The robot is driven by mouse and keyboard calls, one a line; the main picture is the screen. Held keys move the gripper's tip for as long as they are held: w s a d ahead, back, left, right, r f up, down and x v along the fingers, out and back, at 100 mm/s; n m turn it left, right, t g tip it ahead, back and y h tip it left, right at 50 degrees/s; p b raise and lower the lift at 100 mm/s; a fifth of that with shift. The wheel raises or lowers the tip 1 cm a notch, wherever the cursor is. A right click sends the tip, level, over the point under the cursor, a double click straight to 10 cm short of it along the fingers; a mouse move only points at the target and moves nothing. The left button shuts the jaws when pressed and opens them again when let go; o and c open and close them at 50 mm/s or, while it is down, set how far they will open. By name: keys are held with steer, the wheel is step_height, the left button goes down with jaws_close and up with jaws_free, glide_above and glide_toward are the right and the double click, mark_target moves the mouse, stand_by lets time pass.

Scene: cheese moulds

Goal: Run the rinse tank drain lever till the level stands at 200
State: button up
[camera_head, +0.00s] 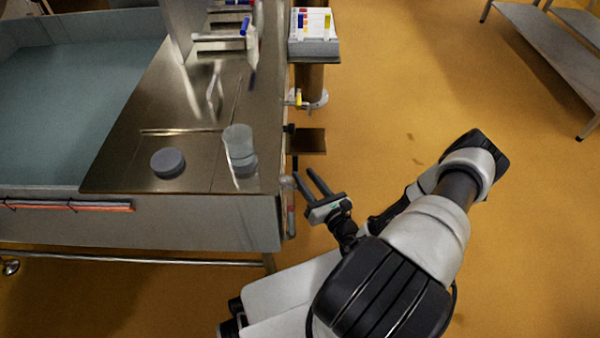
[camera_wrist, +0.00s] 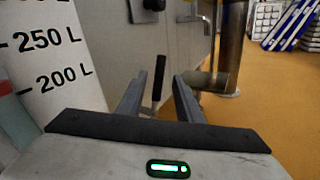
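My gripper (camera_head: 305,174) is at the right end of the steel bench, its two fingers apart. In the wrist view my gripper (camera_wrist: 168,80) is open. A dark upright lever (camera_wrist: 159,78) shows between and beyond the fingers, in front of the steel side; I cannot tell whether it touches a finger. A white level scale (camera_wrist: 52,60) stands close at the left, with marks reading 250 L and 200 L. A teal and a reddish patch show at its left edge, but the liquid level cannot be read. In the head view the lever cannot be made out.
A steel bench (camera_head: 122,150) carries a grey disc (camera_head: 167,163) and a clear cup (camera_head: 239,142). A large basin (camera_head: 70,90) with blue-green contents is at the left. A small rack (camera_head: 314,45) stands farther back. The orange floor (camera_head: 420,90) on the right is mostly open.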

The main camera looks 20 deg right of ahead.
mark_target(297, 166)
steer(key=shift+w+a+b, duration=0.15)
steer(key=shift+w, duration=0.75)
steer(key=shift+w+a+b, duration=0.1)
steer(key=shift+w+b, duration=0.05)
steer(key=shift+w, duration=0.75)
jaws_close()
